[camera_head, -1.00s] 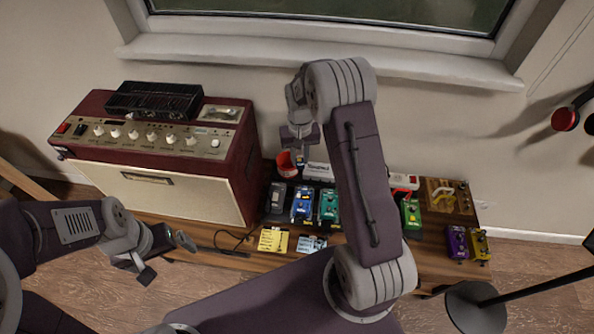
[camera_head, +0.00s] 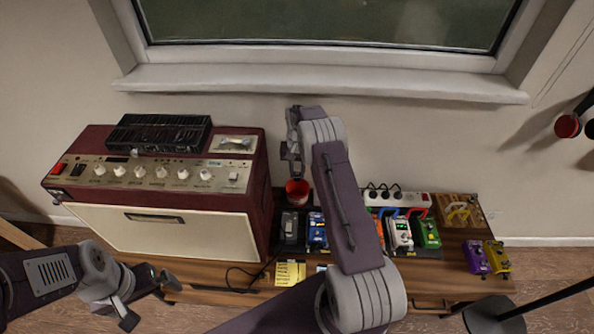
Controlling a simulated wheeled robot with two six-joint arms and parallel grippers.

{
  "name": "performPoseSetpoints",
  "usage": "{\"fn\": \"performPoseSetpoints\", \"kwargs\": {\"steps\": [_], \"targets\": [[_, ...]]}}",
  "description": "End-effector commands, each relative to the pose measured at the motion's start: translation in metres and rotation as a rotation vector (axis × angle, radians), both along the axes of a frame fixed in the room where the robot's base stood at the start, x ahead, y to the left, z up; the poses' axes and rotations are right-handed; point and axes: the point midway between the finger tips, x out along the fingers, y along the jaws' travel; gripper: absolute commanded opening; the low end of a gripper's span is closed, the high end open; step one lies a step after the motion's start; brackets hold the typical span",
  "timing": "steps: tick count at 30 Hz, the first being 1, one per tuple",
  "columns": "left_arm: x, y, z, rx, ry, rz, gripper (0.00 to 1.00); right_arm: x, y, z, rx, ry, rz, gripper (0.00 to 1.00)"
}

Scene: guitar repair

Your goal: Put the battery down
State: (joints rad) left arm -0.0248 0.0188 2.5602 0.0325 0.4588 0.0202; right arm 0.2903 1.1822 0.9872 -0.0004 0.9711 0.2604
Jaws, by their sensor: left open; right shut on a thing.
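My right gripper (camera_head: 291,160) is high at the back, left of its own forearm, and shows just above the red cup (camera_head: 298,191) in the picture. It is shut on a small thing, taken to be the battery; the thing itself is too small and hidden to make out. My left gripper (camera_head: 150,291) is open and empty, low in front of the amplifier. I cannot tell how far the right gripper is above the bench.
The red amplifier (camera_head: 160,235) stands left, with a black box (camera_head: 160,132) on top. Several effect pedals, including a green one (camera_head: 427,233), and a power strip (camera_head: 398,198) crowd the wooden bench (camera_head: 455,275). A yellow note (camera_head: 289,274) lies at the front. My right arm hides the bench's middle.

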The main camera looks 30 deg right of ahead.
Motion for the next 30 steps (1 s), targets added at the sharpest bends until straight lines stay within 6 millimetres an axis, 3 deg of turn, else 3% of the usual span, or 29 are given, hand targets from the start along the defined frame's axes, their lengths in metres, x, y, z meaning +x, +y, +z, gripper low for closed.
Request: {"fn": "performPoseSetpoints", "kwargs": {"steps": [3,15,25,26,27,28,30], "targets": [[0.0,0.0,-0.02,0.0,0.0,0.0,1.0,0.0,0.0,-0.025,0.001,0.001,0.0,0.0],[0.0,0.0,-0.058,0.0,0.0,0.0,1.0,0.0,0.0,-0.079,0.0,0.0,0.001,0.0],[0.0,0.0,-0.059,0.0,0.0,0.0,1.0,0.0,0.0,-0.082,0.0,0.0,0.001,0.0],[0.0,0.0,-0.059,0.0,0.0,0.0,1.0,0.0,0.0,-0.083,0.0,0.0,0.001,0.26],[0.0,0.0,-0.059,0.0,0.0,0.0,1.0,0.0,0.0,-0.083,0.0,0.0,0.001,0.37],[0.0,0.0,-0.059,0.0,0.0,0.0,1.0,0.0,0.0,-0.083,0.0,0.0,0.001,0.45],[0.0,0.0,-0.059,0.0,0.0,0.0,1.0,0.0,0.0,-0.083,0.0,0.0,0.001,0.49]]}}
